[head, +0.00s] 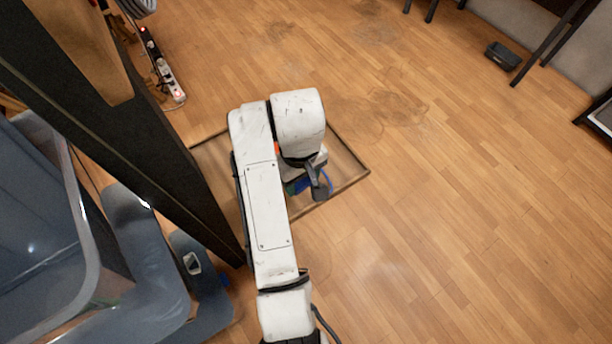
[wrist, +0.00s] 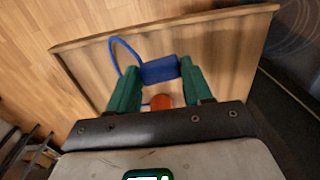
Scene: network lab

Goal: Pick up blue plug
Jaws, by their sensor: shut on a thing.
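The blue plug (wrist: 160,69) is a blue block between the green fingers of my gripper (wrist: 158,76) in the wrist view. A blue cable (wrist: 122,50) loops out from its left side. The fingers are shut on the plug, one on each side. A wooden board (wrist: 220,60) with a raised edge lies behind it. An orange-red round part (wrist: 161,100) shows between the fingers, nearer the camera. In the head view my arm hides most of my gripper (head: 306,184); a bit of blue shows beside it, over the wooden board (head: 345,165). I cannot tell whether the plug touches the board.
A dark upright frame (head: 150,150) stands close on the left, beside a grey-blue plastic bin (head: 85,240). A power strip (head: 165,70) lies on the floor at upper left. A small dark tray (head: 503,56) lies at upper right. The wooden floor to the right is clear.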

